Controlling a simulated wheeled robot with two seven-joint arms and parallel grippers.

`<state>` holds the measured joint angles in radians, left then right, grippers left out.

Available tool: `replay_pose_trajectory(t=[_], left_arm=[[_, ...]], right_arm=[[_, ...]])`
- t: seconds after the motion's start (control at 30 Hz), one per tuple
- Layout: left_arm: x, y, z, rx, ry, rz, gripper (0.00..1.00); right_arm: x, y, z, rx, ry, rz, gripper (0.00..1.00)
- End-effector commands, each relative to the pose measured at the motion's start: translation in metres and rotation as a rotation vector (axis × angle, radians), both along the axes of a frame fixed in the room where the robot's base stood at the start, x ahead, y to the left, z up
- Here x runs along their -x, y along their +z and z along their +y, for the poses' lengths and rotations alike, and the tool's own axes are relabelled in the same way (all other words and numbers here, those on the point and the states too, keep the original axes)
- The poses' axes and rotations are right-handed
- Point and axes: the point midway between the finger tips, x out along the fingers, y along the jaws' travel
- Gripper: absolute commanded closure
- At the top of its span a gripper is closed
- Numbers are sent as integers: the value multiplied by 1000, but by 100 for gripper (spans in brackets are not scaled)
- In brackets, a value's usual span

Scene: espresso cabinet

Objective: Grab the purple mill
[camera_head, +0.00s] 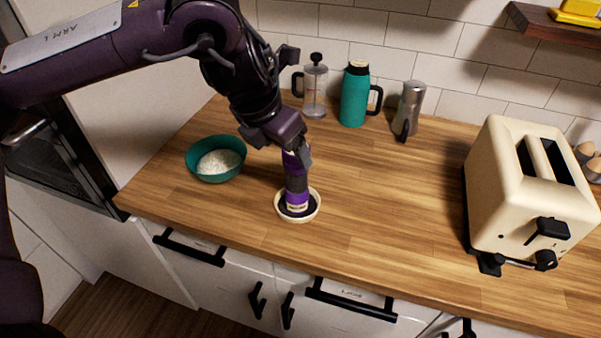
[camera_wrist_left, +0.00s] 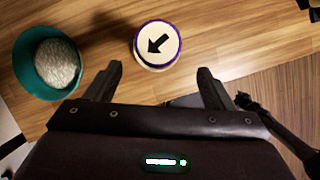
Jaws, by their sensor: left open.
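The purple mill (camera_head: 297,192) stands upright in a small round dish with a pale rim (camera_head: 316,213) near the front of the wooden counter. It has a dark band around its middle, and its upper end is partly hidden by my left gripper (camera_head: 291,148). In the left wrist view the mill's round white top (camera_wrist_left: 157,44) shows a black arrow and a purple edge. My left gripper (camera_wrist_left: 158,84) is open and empty, with the mill's top beyond the gap between its fingers. My right gripper is not in view.
A teal bowl (camera_head: 193,166) of white grains stands left of the mill. A French press (camera_head: 315,88), teal jug (camera_head: 355,97) and metal pot (camera_head: 410,106) stand along the back. A cream toaster (camera_head: 515,195) is at right. The counter between mill and toaster is clear.

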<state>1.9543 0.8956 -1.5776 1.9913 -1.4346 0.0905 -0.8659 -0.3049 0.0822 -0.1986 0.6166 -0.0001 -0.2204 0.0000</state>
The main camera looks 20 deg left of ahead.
Motion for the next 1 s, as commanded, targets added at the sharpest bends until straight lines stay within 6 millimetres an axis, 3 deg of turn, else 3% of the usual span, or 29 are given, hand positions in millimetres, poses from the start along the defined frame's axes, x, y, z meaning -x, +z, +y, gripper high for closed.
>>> replay_pose_trajectory(t=[0.27, 0.6, 0.93, 1.0], left_arm=[[-7, -19, -3, 0, 0, 3, 24], [-26, -61, -10, 0, 0, 2, 24], [-30, -72, -11, 1, 0, -2, 24], [-30, -72, -11, 1, 0, -2, 31]], right_arm=[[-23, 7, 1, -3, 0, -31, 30], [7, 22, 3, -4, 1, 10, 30], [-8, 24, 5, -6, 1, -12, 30], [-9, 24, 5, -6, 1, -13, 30]])
